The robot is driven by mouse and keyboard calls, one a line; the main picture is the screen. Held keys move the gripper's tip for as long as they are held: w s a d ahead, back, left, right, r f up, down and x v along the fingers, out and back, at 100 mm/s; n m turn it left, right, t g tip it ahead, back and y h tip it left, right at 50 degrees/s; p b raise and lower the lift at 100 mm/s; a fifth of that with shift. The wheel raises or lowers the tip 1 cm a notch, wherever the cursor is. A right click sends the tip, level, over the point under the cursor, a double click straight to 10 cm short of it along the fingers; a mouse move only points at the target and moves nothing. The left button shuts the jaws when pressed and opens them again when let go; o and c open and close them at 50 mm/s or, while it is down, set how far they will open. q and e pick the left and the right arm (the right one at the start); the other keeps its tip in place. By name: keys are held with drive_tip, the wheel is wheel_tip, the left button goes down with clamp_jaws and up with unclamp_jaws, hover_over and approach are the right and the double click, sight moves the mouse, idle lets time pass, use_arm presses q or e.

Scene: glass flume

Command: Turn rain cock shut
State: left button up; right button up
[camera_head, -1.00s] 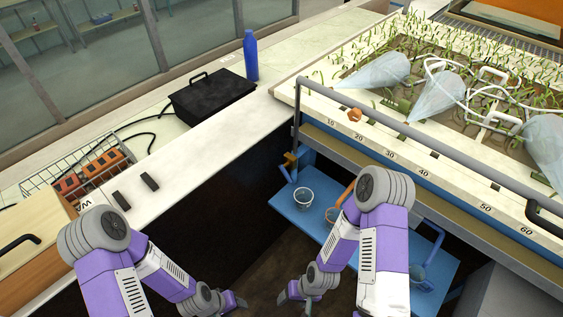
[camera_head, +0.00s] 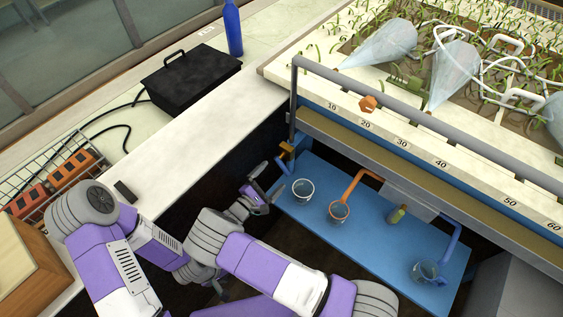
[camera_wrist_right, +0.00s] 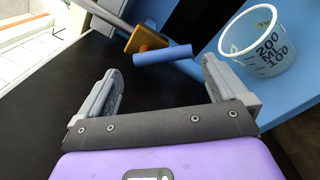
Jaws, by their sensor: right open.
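A yellow-orange cock body (camera_head: 286,149) with a blue spout or handle below it is at the left end of the flume's front; I cannot tell which part turns. In the right wrist view the yellow-orange piece (camera_wrist_right: 146,40) and a blue cylinder (camera_wrist_right: 162,55) lie just beyond the fingers. My right gripper (camera_head: 268,182) is open and empty, just left of and below the cock, apart from it. Its two fingers (camera_wrist_right: 158,70) spread either side of the blue cylinder in the wrist view. My left gripper (camera_head: 216,286) is low, partly hidden behind my right arm; its jaws are unclear.
A clear measuring cup (camera_head: 303,188) stands on the blue shelf (camera_head: 350,240) close right of the right gripper. Another cup (camera_head: 339,211) sits under an orange pipe (camera_head: 362,177). A grey rail (camera_head: 400,103) runs above. A black box (camera_head: 193,78) sits on the counter.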

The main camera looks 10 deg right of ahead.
sight(282, 167)
drive_tip(key=x, duration=0.7)
drive_tip(key=shift+s, duration=0.15)
drive_tip(key=shift+c, duration=0.5)
